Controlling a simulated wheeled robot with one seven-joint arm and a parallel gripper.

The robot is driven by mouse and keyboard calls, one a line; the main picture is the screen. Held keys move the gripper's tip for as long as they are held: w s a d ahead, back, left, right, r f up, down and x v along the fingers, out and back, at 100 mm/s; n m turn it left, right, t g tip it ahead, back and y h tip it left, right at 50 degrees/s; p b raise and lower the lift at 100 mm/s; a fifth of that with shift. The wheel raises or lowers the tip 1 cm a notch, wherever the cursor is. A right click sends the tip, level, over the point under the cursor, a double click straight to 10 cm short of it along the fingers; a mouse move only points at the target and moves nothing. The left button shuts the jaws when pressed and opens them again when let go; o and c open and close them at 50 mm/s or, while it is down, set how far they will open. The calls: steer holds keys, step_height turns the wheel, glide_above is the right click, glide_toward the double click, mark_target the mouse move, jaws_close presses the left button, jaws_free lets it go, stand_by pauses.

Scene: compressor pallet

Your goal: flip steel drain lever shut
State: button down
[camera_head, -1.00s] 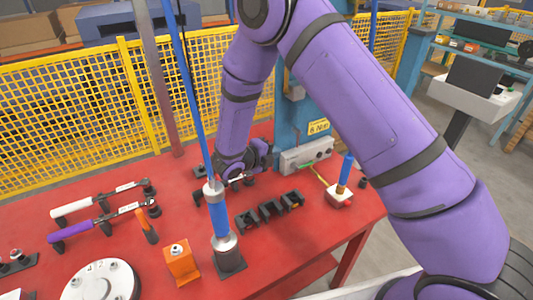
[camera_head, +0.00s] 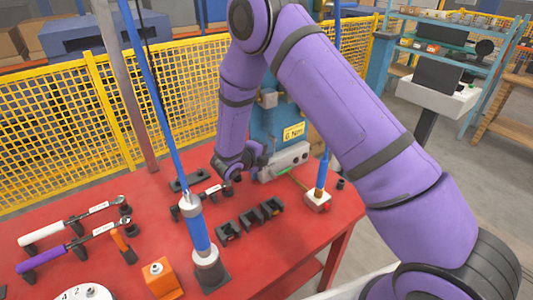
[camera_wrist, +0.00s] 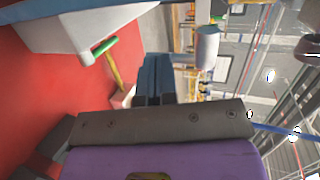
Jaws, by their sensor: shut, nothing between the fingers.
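I cannot make out a steel drain lever in either view. My gripper (camera_head: 256,160) is low over the red bench in the head view, just left of a grey box (camera_head: 284,161) at the foot of a blue post. In the wrist view its dark blue fingers (camera_wrist: 156,72) are together with nothing between them. Beyond them a yellow rod with a green end (camera_wrist: 104,47) sticks out near the pale box (camera_wrist: 75,25). The fingers look apart from it. My wrist partly hides the bench behind it.
The red bench (camera_head: 285,243) carries several torque wrenches (camera_head: 75,223), black holders (camera_head: 250,215), an orange block (camera_head: 162,279) and a blue-handled tool (camera_head: 322,172). A blue-grey cylinder (camera_head: 200,235) stands in front. A yellow mesh fence (camera_head: 60,125) runs behind.

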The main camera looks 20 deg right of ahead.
steer(key=shift+d+f+t+h, duration=0.2)
steer(key=shift+t+h, duration=0.1)
steer(key=shift+h, duration=0.2)
steer(key=t+h, duration=0.1)
steer(key=d+n+t+h, duration=0.1)
steer(key=h, duration=0.1)
steer(key=w+d+f+t+h, duration=0.1)
steer(key=h, duration=0.1)
steer(key=shift+d+n+t, duration=0.2)
steer(key=shift+n+t, duration=0.1)
steer(key=shift+n, duration=0.1)
steer(key=shift+w+d+r+h, duration=0.15)
steer(key=shift+d, duration=0.4)
steer(key=shift+w+d+r+h, duration=0.1)
steer(key=shift+d+r+h, duration=0.05)
steer(key=shift+d, duration=0.45)
steer(key=v, duration=0.7)
steer(key=shift+a, duration=0.25)
stand_by(0.5)
